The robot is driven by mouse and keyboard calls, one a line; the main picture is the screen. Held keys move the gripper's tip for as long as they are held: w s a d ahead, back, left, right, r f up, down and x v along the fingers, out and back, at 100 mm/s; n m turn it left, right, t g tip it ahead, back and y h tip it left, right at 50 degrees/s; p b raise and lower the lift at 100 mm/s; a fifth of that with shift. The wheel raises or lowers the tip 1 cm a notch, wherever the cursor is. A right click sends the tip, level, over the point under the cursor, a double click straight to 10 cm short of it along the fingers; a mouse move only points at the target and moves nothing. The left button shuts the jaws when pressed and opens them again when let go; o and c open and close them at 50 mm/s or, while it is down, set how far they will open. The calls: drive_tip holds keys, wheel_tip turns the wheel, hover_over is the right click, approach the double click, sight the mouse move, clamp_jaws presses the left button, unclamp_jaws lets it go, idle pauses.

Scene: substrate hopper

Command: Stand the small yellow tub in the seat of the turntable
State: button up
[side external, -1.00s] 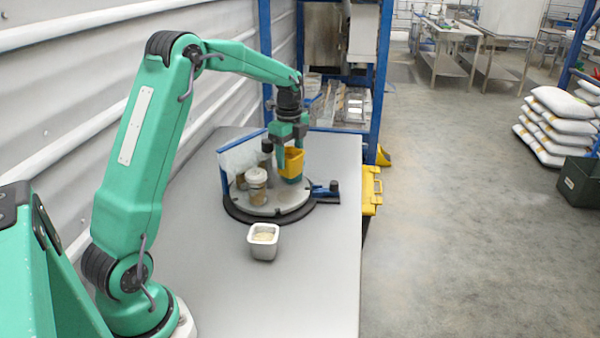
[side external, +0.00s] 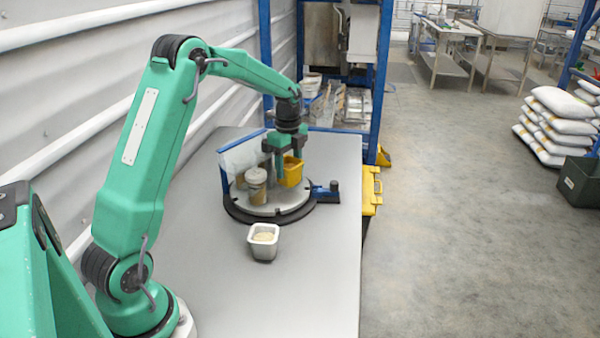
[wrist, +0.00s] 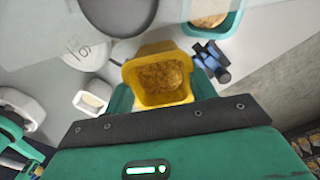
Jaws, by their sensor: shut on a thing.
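The small yellow tub (side external: 292,173), filled with brown grainy stuff, is between the fingers of my gripper (side external: 281,165). In the wrist view the yellow tub (wrist: 158,97) sits between the two green fingers (wrist: 161,98), which are shut on it. It looks upright, low over the back right part of the grey turntable (side external: 268,210). I cannot tell whether its base touches the turntable, and the seat under it is hidden.
A lidded jar (side external: 256,188) stands on the turntable, near a clear blue-edged panel (side external: 243,153). A blue clamp-like part (side external: 325,191) is at its right. A white cup (side external: 263,241) stands in front. The wrist view shows a teal tub (wrist: 212,14).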

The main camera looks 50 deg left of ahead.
drive_tip(key=shift+f, duration=2.3)
drive_tip(key=shift+f, duration=0.2)
drive_tip(key=o, duration=0.9)
drive_tip(key=shift+r, duration=0.1)
drive_tip(key=shift+r, duration=3.65)
